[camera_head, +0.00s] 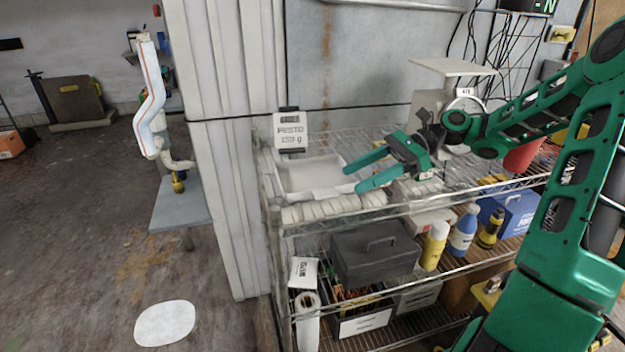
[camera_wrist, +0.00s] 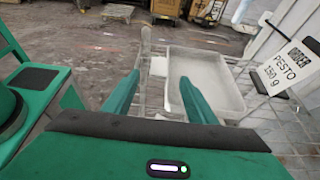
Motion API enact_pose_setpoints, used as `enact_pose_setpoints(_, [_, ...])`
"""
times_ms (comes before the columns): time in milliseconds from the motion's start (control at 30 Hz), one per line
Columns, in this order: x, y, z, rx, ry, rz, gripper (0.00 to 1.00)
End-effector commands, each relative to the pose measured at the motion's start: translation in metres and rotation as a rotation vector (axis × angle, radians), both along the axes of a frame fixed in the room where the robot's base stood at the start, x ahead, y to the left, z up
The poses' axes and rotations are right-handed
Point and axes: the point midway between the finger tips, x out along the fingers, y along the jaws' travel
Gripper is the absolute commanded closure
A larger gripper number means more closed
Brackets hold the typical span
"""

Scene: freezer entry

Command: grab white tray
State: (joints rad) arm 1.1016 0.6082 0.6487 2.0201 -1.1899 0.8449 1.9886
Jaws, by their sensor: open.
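The white tray (camera_head: 308,174) is shallow and rectangular and sits at the left end of the wire rack's top shelf. My gripper (camera_head: 352,178) is open, with its two green fingers pointing left at the tray's right side. In the wrist view the tray (camera_wrist: 212,72) lies ahead, with the right finger overlapping its near part. The left finger is left of the tray in that view, and my gripper (camera_wrist: 158,92) has nothing visible held between its fingers. I cannot tell whether a finger touches the tray.
White rolled items (camera_head: 335,206) line the shelf's front edge. A weighing scale (camera_head: 462,105) stands to the right. A grey toolbox (camera_head: 373,250) and bottles are on the shelf below. A corrugated wall panel is at left.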

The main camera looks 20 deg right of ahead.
Motion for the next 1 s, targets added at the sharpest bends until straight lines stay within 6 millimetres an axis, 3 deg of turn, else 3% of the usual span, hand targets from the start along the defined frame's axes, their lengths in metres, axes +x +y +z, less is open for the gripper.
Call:
enact_pose_setpoints(600, [0.001, 0.067, -0.025, 0.0, 0.001, 0.012, 0.48])
enact_pose_setpoints(933, [0.001, 0.074, -0.028, -0.002, 0.0, 0.01, 0.48])
enact_pose_setpoints(967, [0.001, 0.074, -0.028, -0.002, 0.0, 0.01, 0.51])
enact_pose_setpoints(1000, [0.001, 0.074, -0.028, -0.002, 0.0, 0.01, 0.6])
